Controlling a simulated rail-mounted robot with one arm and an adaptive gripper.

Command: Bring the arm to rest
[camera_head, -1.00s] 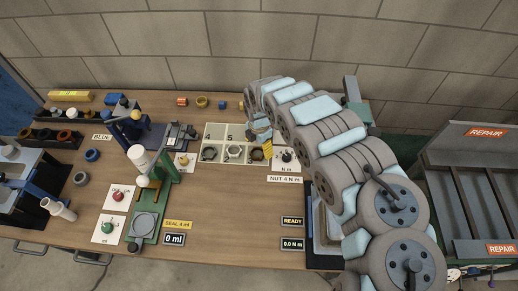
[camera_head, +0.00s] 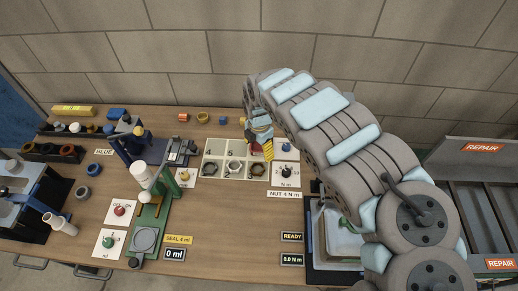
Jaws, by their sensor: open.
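My arm (camera_head: 320,105) reaches from the lower right over the wooden bench and bends down at its far end. My gripper (camera_head: 264,148) hangs at that end, above the right part of the white compartment tray (camera_head: 211,146). The fingertips are small and partly hidden by the arm, and I see nothing held. Ring-shaped parts (camera_head: 235,168) sit in the tray's front compartments.
A green press stand (camera_head: 150,220) with a white cylinder (camera_head: 142,174) stands left of the tray. A dial panel (camera_head: 286,172) is right of the gripper. A grey box (camera_head: 335,240) on a dark mat lies under the arm. REPAIR racks (camera_head: 482,205) stand at right.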

